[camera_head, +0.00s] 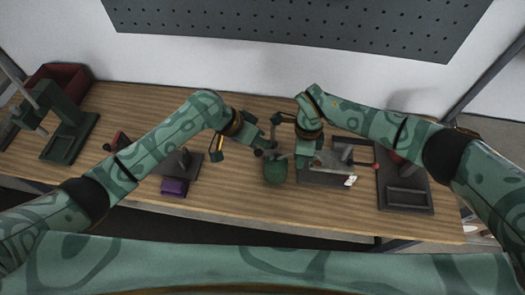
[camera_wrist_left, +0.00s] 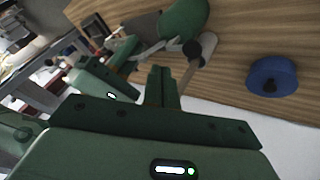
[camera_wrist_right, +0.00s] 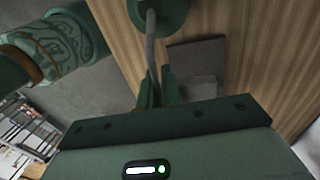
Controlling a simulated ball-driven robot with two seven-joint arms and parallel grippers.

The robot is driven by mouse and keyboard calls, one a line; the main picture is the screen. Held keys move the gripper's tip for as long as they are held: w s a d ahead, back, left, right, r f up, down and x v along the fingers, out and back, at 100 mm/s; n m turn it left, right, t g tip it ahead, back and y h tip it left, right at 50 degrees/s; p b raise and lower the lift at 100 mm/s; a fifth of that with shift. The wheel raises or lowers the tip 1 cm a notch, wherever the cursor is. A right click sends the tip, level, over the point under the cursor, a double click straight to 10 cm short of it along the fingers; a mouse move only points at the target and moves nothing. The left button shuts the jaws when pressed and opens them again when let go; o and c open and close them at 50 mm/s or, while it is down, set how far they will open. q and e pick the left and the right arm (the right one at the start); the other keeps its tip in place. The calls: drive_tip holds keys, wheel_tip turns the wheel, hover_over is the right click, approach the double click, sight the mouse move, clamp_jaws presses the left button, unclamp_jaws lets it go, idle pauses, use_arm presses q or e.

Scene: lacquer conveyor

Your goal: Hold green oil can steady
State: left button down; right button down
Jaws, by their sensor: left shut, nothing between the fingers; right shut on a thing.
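The green oil can (camera_head: 276,174) stands near the front middle of the wooden table. Its rounded green body shows at the top of the left wrist view (camera_wrist_left: 187,17) and of the right wrist view (camera_wrist_right: 162,12). A grey curved tube (camera_wrist_right: 151,45) runs from the can to my right gripper (camera_wrist_right: 155,92), which is shut on it. My right gripper (camera_head: 301,158) is just right of the can in the head view. My left gripper (camera_head: 264,147) is shut and empty, just above and left of the can. In the left wrist view its closed fingers (camera_wrist_left: 160,85) are beside a grey lever with a black knob (camera_wrist_left: 193,49).
A blue round object (camera_wrist_left: 272,76) lies on the table. A purple block (camera_head: 174,187) and grey fixture are left of the can. A grey fixture (camera_head: 325,178) and dark tray (camera_head: 408,197) are right. A green press (camera_head: 66,138) and red bin (camera_head: 58,76) stand far left.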

use_arm(q)
drive_tip(key=shift+d+r, duration=0.2)
drive_tip(key=shift+r, duration=1.45)
idle(1.3)
drive_tip(key=s+d, duration=0.1)
drive_tip(key=s, duration=0.1)
wheel_tip(320, 180, up, 4)
drive_tip(key=n+t+y, duration=0.1)
drive_tip(key=n+t, duration=0.3)
drive_tip(key=n, duration=1.9)
hover_over(264, 154)
drive_tip(key=shift+s+d+f, duration=0.1)
drive_tip(key=shift+s+f, duration=0.05)
drive_tip(key=shift+s, duration=0.15)
drive_tip(key=shift+a+f, duration=0.2)
drive_tip(key=shift+f, duration=1.25)
drive_tip(key=shift+a+f, duration=0.2)
drive_tip(key=shift+f, duration=1.3)
drive_tip(key=shift+a+f, duration=0.2)
drive_tip(key=shift+f, duration=1.25)
drive_tip(key=shift+f, duration=0.15)
